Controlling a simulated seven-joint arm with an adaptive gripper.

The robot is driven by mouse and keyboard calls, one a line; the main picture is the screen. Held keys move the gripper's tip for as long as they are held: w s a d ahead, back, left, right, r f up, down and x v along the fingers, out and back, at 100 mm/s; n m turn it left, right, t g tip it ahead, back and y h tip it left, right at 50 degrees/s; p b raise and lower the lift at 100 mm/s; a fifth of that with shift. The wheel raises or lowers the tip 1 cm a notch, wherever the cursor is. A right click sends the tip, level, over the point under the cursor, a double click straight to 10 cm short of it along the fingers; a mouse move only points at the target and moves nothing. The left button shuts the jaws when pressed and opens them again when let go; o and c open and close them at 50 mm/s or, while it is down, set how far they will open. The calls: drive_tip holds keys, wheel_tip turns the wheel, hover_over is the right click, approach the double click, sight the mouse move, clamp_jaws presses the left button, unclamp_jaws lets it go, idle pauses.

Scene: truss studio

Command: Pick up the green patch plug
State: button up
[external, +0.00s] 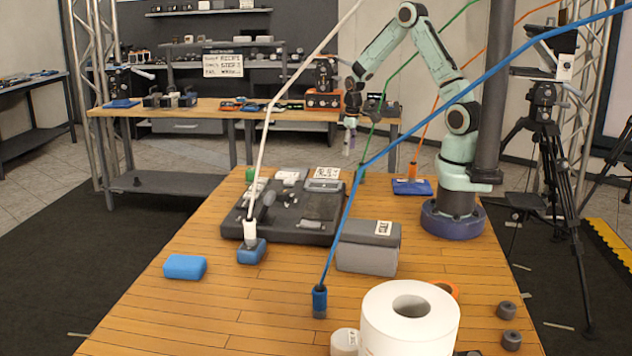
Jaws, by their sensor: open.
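The green cable (402,97) runs down from the upper right, behind my arm, to the far part of the wooden table. The green patch plug at its lower end is small and hard to make out near the blue cable. My gripper (349,150) is open and points down above the far part of the table, apart from the tabletop. It appears close to the lower run of the green cable; the depth between them cannot be told. I see nothing held in it.
A white plug (250,233), a blue plug (319,301) and an orange plug (411,170) hang on cables crossing the space. A dark tray (232,226), a grey case (368,260) and a white roll (385,330) occupy the table (215,318). The near left is mostly clear.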

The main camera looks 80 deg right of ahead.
sight(361, 177)
drive_tip(key=shift+m+g+y, duration=0.3)
drive_tip(key=shift+m+g, duration=0.1)
drive_tip(key=shift+m, duration=0.2)
drive_tip(key=s+f, duration=0.1)
drive_tip(key=s+d+f, duration=0.1)
drive_tip(key=s+f, duration=0.1)
drive_tip(key=shift+s+d+f, duration=0.25)
drive_tip(key=shift+s+d, duration=0.1)
drive_tip(key=shift+s+d+f, duration=0.1)
drive_tip(key=shift+f, duration=0.25)
wheel_tip(361, 177, down, 6)
drive_tip(key=shift+r, duration=0.1)
clamp_jaws()
